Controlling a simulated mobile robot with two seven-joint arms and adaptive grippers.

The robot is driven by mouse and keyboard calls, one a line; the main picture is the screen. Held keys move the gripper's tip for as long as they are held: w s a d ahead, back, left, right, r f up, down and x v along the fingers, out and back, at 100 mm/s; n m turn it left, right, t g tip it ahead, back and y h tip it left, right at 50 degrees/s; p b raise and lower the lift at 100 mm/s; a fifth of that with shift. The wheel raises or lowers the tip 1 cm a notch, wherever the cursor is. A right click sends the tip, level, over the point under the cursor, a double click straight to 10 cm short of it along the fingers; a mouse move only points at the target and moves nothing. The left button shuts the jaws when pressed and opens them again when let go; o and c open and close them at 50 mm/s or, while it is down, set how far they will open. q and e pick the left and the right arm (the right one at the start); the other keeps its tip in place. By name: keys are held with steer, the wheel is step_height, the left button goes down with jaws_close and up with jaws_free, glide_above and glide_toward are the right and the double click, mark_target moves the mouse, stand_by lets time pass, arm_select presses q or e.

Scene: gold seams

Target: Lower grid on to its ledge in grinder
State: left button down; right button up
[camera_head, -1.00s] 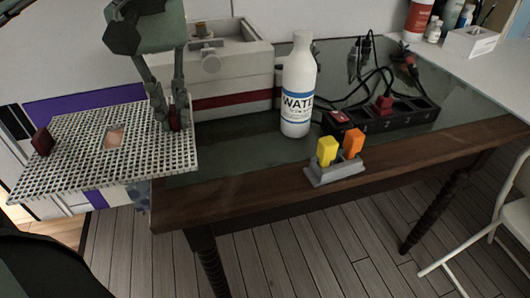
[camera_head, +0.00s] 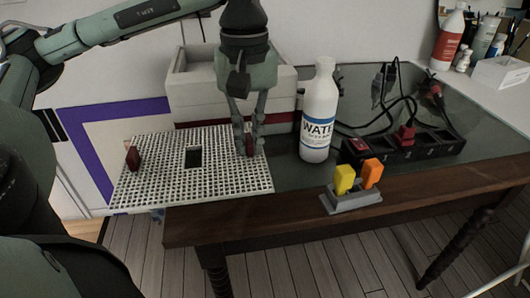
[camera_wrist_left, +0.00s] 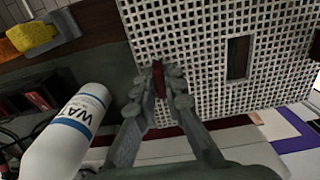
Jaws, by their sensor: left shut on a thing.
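The grid (camera_head: 215,176) is a pale perforated plate with a rectangular opening and two dark red knobs. My left gripper (camera_head: 249,143) is shut on its right knob and holds the plate out level in front of the grinder, partly past the table's left edge. The left knob (camera_head: 132,158) is free. In the left wrist view the fingers (camera_wrist_left: 158,80) pinch the red knob and the grid (camera_wrist_left: 190,45) spreads beyond them. The grinder (camera_head: 200,82) is a pale box with a red band at the back left of the table; its ledge is hidden. My right gripper is not in view.
A white water bottle (camera_head: 319,110) stands just right of the grinder and the gripper. A grey holder (camera_head: 352,201) with yellow and orange pieces sits near the front edge. A power strip (camera_head: 425,145) with cables lies at the right.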

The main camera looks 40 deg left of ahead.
arm_select(q)
steer(key=w, duration=0.1)
steer(key=w+d+f, duration=0.1)
steer(key=w+f, duration=0.1)
steer(key=shift+w+d+f, duration=0.2)
steer(key=shift+w+f, duration=0.05)
steer(key=shift+w, duration=0.1)
steer(key=shift+f, duration=1.8)
steer(key=c, duration=1.6)
jaws_free()
